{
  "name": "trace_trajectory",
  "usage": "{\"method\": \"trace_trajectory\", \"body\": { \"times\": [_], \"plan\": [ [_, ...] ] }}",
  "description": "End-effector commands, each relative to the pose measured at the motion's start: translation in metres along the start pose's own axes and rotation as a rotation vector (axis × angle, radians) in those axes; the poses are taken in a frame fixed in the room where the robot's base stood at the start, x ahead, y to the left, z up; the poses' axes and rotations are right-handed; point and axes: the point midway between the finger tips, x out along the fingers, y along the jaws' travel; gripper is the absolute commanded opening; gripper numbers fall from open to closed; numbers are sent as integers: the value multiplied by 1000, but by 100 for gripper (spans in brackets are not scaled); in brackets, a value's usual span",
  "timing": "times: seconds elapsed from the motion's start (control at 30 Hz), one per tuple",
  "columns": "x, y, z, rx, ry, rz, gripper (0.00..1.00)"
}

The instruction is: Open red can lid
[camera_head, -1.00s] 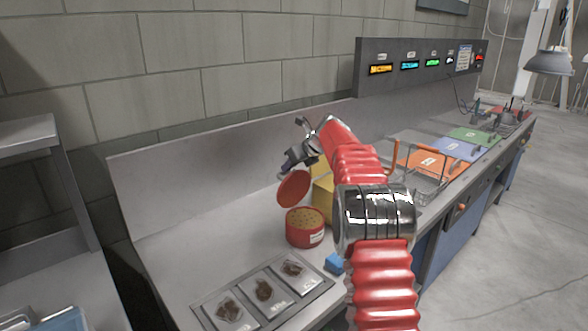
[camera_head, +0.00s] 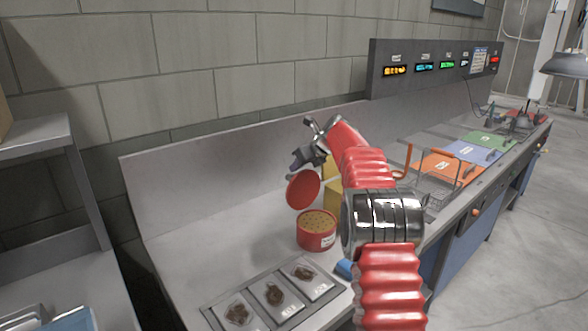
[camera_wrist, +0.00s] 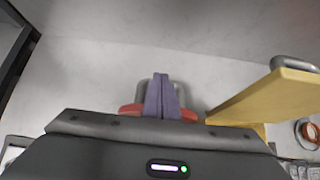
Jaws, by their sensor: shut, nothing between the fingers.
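The red can (camera_head: 316,231) stands on the grey counter, and its brown speckled top shows. Its red lid (camera_head: 303,188) stands tilted up above the can's back left side, apart from the opening. My gripper (camera_head: 300,160) is just above the lid, with its fingers pointing down and left. In the wrist view my gripper's purple fingers (camera_wrist: 161,95) are together with nothing between them. A strip of red, which looks like the lid (camera_wrist: 130,109), shows behind them. Whether the fingers touch the lid cannot be told.
A yellow box (camera_head: 333,192) stands right behind the can, partly hidden by my arm; it also shows in the wrist view (camera_wrist: 270,98). A tray of brown samples (camera_head: 274,297) lies in front. A blue block (camera_head: 344,268) is near the can. The counter left of the can is clear.

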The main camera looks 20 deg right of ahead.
Motion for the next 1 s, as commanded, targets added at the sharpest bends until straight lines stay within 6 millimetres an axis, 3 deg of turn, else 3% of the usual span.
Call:
{"method": "trace_trajectory", "body": {
  "times": [0.6,1.0],
  "plan": [
    [-64,1,53,-2,-1,1,0],
    [-72,6,62,-5,0,6,0]
  ]
}}
